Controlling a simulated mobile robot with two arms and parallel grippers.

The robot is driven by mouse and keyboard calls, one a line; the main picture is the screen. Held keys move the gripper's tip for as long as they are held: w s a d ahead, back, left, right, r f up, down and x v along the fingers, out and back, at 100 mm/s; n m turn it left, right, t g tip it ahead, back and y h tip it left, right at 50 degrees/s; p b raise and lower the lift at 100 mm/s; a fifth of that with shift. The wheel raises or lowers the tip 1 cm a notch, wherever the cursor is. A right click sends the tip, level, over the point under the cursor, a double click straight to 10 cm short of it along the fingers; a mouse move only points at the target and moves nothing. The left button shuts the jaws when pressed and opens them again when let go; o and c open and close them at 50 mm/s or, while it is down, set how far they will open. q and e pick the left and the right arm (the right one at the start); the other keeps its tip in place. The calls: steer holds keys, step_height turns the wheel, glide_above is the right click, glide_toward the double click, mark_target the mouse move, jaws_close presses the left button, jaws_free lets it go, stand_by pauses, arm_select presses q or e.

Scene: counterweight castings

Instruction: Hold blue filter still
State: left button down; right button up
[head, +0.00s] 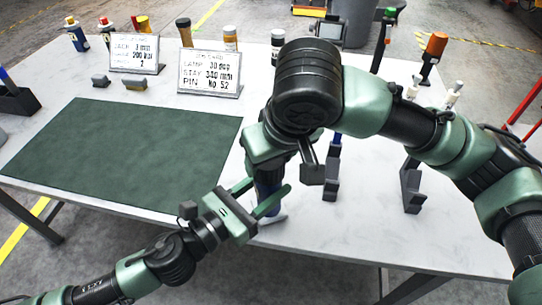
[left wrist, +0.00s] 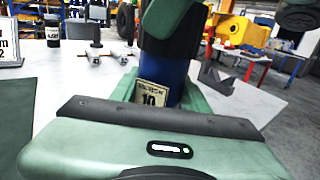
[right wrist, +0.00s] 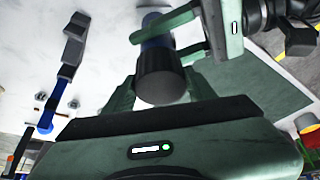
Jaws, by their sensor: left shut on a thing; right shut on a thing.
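The blue filter (head: 267,188) stands near the front edge of the table, mostly covered by my grippers in the head view. In the left wrist view its blue body (left wrist: 178,82) appears upright behind a small label marked 10. My left gripper (head: 265,198) is shut around the blue body from the lower left. My right gripper (head: 270,168) is above it, coming from the right. In the right wrist view, the filter's dark cylindrical end (right wrist: 161,78) is between the right fingers, with the left fingers across the blue part beyond. The right fingertips are hidden in the head view.
A dark green mat (head: 120,145) lies on the table at left. Two sign stands (head: 210,75) (head: 133,52) and several small bottles stand at the back. Dark grey brackets (head: 411,188) (head: 331,180) stand to the right. The table right of them is clear.

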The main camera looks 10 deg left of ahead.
steer(key=m, duration=0.1)
steer(key=m+h, duration=0.1)
steer(key=m, duration=0.2)
steer(key=shift+s+a+t+h, duration=0.1)
steer(key=shift+a+t+h, duration=0.15)
steer(key=shift+t+h, duration=0.15)
steer(key=m+h, duration=0.1)
steer(key=m, duration=0.2)
steer(key=m+h, duration=0.1)
steer(key=m, duration=0.2)
steer(key=shift+a+r, duration=0.1)
steer(key=m+h, duration=0.1)
steer(key=m, duration=0.1)
steer(key=m+g, duration=0.1)
steer(key=m, duration=0.2)
steer(key=m+g+h, duration=0.1)
steer(key=m, duration=0.1)
steer(key=shift+w+a+m+h, duration=0.1)
steer(key=shift+w+m+h, duration=0.15)
steer(key=shift+m+h, duration=0.05)
steer(key=m+g, duration=0.1)
steer(key=m, duration=0.4)
steer(key=shift+w+g+h, duration=0.1)
steer(key=shift+g+h, duration=0.3)
steer(key=o, duration=1.3)
